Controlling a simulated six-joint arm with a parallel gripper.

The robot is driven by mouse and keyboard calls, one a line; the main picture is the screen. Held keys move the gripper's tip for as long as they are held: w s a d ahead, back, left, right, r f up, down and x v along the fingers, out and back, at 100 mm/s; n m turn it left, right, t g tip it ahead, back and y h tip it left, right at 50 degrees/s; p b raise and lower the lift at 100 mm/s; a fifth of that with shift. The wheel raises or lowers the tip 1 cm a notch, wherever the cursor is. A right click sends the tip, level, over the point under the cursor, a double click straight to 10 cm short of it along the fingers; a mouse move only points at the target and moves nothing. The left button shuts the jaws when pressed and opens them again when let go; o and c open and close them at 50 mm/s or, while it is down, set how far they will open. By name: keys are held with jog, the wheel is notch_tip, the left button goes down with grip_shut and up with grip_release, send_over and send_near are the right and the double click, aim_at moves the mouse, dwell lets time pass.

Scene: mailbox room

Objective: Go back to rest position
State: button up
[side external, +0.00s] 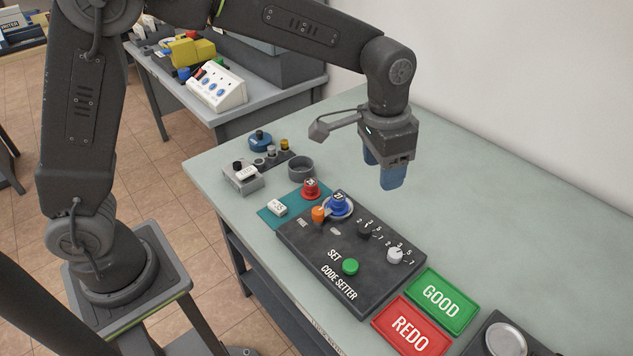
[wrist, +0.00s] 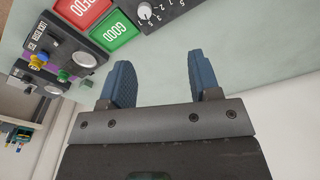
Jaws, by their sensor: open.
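My gripper (side external: 386,178) hangs above the back part of the grey-green table (side external: 455,217), pointing down. Its two blue fingers are apart and nothing is between them. In the wrist view my gripper (wrist: 160,82) is open over bare table surface. The black code setter box (side external: 310,262) lies in front of and below my gripper, apart from it. It carries a green button (side external: 350,266), an orange piece (side external: 319,213), a blue knob (side external: 338,203) and two small dials.
Green GOOD tray (side external: 440,301) and red REDO tray (side external: 410,327) lie right of the box. A red knob (side external: 311,188), white block (side external: 277,207) and round grey cup (side external: 301,167) stand to its left. A white wall (side external: 510,70) runs behind the table. The table's back strip is clear.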

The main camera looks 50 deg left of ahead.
jog(key=s+a+r+n+t, duration=0.2)
jog(key=s+a+r, duration=0.6)
jog(key=s+a, duration=0.15)
jog(key=s+a+f+n+t, duration=0.1)
jog(key=s+a, duration=0.5)
jog(key=s, duration=0.6)
jog(key=shift+f+n+t, duration=0.2)
jog(key=shift+n+t, duration=0.7)
